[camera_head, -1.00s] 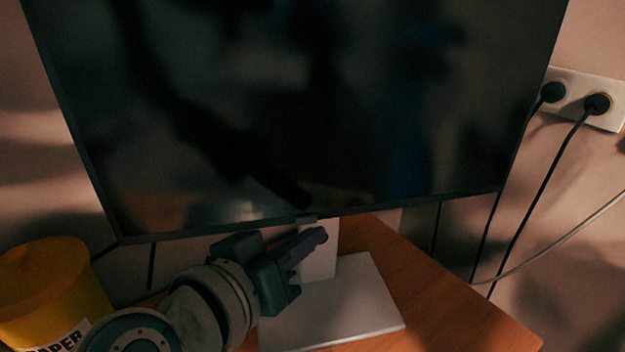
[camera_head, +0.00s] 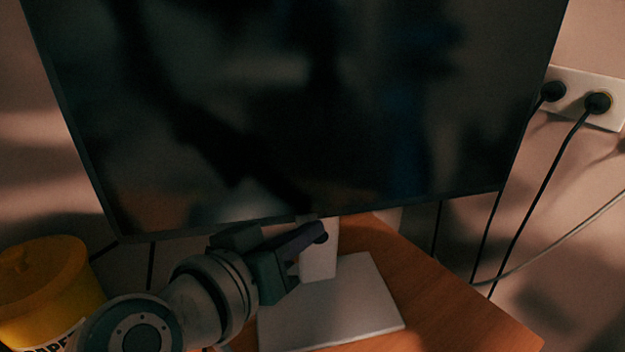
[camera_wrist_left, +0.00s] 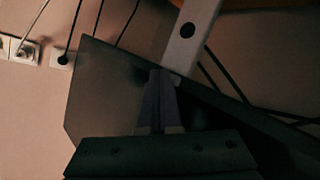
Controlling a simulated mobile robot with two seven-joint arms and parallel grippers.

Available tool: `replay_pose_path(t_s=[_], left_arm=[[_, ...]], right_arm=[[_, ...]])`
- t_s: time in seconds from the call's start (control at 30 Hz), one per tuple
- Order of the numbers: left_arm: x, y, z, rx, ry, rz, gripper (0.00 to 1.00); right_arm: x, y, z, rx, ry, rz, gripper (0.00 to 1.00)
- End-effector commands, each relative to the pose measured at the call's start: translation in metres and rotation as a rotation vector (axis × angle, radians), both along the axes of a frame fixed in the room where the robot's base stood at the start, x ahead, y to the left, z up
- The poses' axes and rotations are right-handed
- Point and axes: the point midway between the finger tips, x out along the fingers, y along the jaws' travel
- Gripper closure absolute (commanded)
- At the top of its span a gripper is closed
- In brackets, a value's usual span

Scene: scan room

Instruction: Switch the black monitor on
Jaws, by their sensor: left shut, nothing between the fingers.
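The black monitor (camera_head: 300,110) fills most of the head view. Its screen is dark and shows only dim reflections. It stands on a silver stand (camera_head: 335,300) on a wooden table. My left gripper (camera_head: 318,234) is at the monitor's lower edge, in front of the stand's neck, with its fingers shut and empty. In the left wrist view the shut fingers (camera_wrist_left: 160,80) point at the monitor's edge (camera_wrist_left: 225,95), near a small light tab by the stand neck (camera_wrist_left: 190,35). I cannot tell whether the fingertips touch it. My right gripper is not in view.
A yellow container (camera_head: 45,285) with a lettered label stands at the lower left, close to my left arm. A wall socket (camera_head: 580,95) with two black plugs and hanging cables is at the right. The wooden table (camera_head: 440,305) is bare right of the stand.

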Motion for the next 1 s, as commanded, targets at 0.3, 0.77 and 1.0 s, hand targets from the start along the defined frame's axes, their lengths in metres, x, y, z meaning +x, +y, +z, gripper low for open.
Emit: replay_pose_path(t_s=[0.3,0.77,1.0], left_arm=[[0.0033,0.0008,-0.0005,0.0,0.0,0.0,1.0],[0.0084,0.0022,-0.0002,0.001,0.0,0.0,1.0],[0.0082,0.0022,0.0001,0.001,0.0,0.0,1.0]], right_arm=[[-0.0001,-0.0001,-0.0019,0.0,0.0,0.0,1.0],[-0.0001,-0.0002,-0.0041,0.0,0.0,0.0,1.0],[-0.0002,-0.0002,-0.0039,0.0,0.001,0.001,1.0]])
